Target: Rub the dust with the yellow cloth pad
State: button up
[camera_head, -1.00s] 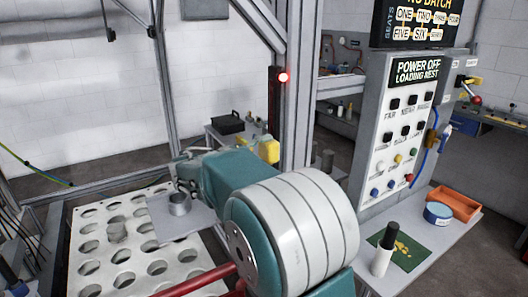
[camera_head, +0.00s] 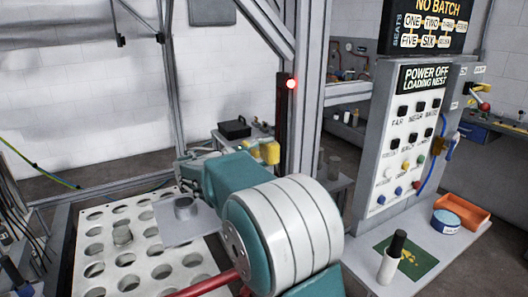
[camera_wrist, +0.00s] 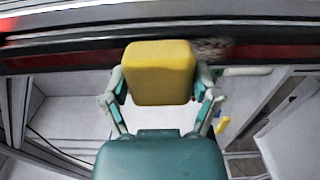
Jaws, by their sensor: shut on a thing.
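The yellow cloth pad (camera_wrist: 160,72) is held between the two fingers of my gripper (camera_wrist: 161,88) in the wrist view. In the head view the pad (camera_head: 270,152) shows beyond my teal arm, close to the grey upright post. A mottled grey-brown patch that looks like the dust (camera_wrist: 212,48) lies just right of the pad's upper edge, on a dark and red strip. The pad hides part of that strip, and I cannot tell whether it touches it. In the head view my arm hides most of the gripper.
The grey post (camera_head: 311,100) with a lit red lamp (camera_head: 291,84) stands by the pad. A control panel (camera_head: 408,140) and a shelf with a white bottle (camera_head: 388,266), a blue tin (camera_head: 446,220) and an orange tray (camera_head: 462,213) are at right. A perforated plate (camera_head: 105,262) lies at left.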

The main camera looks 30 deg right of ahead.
jog(key=shift+s+d, duration=0.2)
jog(key=shift+s, duration=1.25)
jog(key=shift+f, duration=1.4)
jog(key=shift+w+a, duration=0.2)
jog(key=shift+w, duration=1.85)
jog(key=shift+s, duration=0.1)
jog(key=shift+s+d, duration=0.1)
jog(key=shift+s, duration=1.85)
jog(key=a, duration=0.6)
jog(key=shift+s, duration=0.1)
